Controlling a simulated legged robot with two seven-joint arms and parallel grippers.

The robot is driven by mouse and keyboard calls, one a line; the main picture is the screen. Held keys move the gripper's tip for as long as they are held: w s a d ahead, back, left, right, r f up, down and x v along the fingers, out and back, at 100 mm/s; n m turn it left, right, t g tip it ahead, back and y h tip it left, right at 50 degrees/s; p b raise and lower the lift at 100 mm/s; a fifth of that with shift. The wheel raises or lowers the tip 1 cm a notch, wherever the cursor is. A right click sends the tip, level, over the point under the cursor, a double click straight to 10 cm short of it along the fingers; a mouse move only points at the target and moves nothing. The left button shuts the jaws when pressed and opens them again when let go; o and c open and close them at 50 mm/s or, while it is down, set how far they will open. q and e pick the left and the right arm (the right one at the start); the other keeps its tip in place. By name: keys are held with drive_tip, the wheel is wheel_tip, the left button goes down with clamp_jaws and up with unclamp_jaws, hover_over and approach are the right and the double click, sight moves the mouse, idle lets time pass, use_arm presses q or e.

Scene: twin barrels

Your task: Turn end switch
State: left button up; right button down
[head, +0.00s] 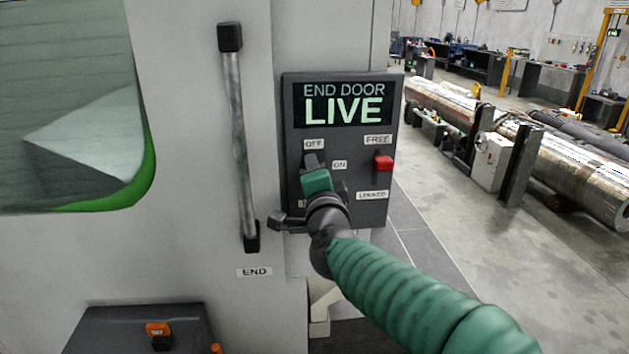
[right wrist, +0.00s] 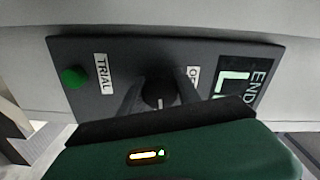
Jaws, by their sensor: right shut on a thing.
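The end door panel (head: 347,138) is a dark box on the grey cabinet wall. Its screen reads "END DOOR LIVE". The end switch is a round black knob (right wrist: 159,90) with a pale pointer mark, between the labels TRIAL and OFF in the right wrist view. My right gripper (head: 312,163) reaches the panel near the OFF and ON labels and hides most of the knob in the head view. In the right wrist view its dark fingers (right wrist: 158,100) stand on both sides of the knob, shut on it. My left gripper is not in view.
A red switch (head: 384,163) sits between FREE and LOCKED on the panel. A green button (right wrist: 74,77) is beside TRIAL. A vertical door handle (head: 240,140) stands left of the panel. Open floor (head: 450,215) and metal cylinders (head: 590,187) lie to the right.

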drive_tip(key=shift+f+m, duration=0.3)
drive_tip(key=shift+m, duration=0.2)
drive_tip(key=c, duration=1.3)
unclamp_jaws()
drive_tip(key=o, duration=0.4)
drive_tip(key=shift+o, duration=0.2)
drive_tip(key=shift+r, duration=0.1)
drive_tip(key=shift+s+d+r+b, duration=0.1)
drive_tip(key=shift+s+b, duration=0.15)
drive_tip(key=shift+b, duration=0.1)
drive_tip(key=s+d, duration=0.3)
drive_tip(key=s, duration=1.3)
drive_tip(key=shift+b, duration=0.45)
